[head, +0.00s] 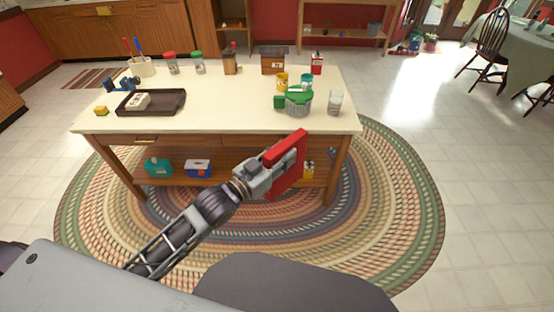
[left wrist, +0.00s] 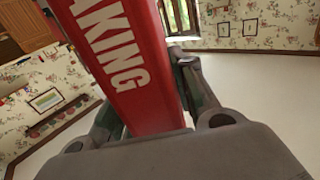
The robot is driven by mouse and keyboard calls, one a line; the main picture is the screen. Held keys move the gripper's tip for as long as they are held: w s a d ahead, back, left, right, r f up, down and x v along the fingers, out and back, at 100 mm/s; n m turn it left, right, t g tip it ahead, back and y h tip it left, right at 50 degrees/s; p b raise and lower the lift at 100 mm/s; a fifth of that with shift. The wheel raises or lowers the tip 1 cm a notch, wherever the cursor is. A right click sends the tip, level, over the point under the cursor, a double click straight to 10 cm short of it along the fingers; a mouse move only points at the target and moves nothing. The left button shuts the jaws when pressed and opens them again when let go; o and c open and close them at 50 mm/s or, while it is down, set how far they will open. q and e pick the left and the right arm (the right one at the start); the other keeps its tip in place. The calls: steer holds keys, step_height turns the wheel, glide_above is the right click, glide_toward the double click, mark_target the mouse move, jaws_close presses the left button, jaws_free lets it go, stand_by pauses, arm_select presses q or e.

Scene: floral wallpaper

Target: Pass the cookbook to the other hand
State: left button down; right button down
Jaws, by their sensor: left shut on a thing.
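The cookbook (head: 291,161) is red and is held upright in front of the kitchen island. My left gripper (head: 277,172) is shut on the cookbook, coming at it from the left. In the left wrist view the cookbook (left wrist: 125,65) stands between the two fingers, with large white letters reading "AKING" on its red face; the rest of the word is cut off. The left gripper (left wrist: 155,125) holds it near its lower end in that view. My right gripper is not in view.
The island (head: 230,90) stands beyond the book, with a dark tray (head: 151,109), a green-and-grey basket (head: 298,101), a glass (head: 335,102) and several jars on top. Its lower shelf holds boxes. A braided oval rug (head: 400,200) lies below, with open floor to the right.

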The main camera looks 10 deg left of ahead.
mark_target(297, 144)
arm_select(q)
steer(key=shift+s+d+r+m+g+h, duration=0.1)
steer(key=shift+d+r+m+g+h, duration=0.4)
steer(key=shift+r, duration=0.4)
steer(key=shift+d+r+m+g+h, duration=0.15)
steer(key=shift+d+r+h, duration=0.2)
steer(key=shift+d+r, duration=0.45)
steer(key=shift+s+d+r+m+g+h, duration=0.1)
steer(key=shift+d+r+m+g+h, duration=0.3)
steer(key=shift+r, duration=0.55)
steer(key=shift+d, duration=0.15)
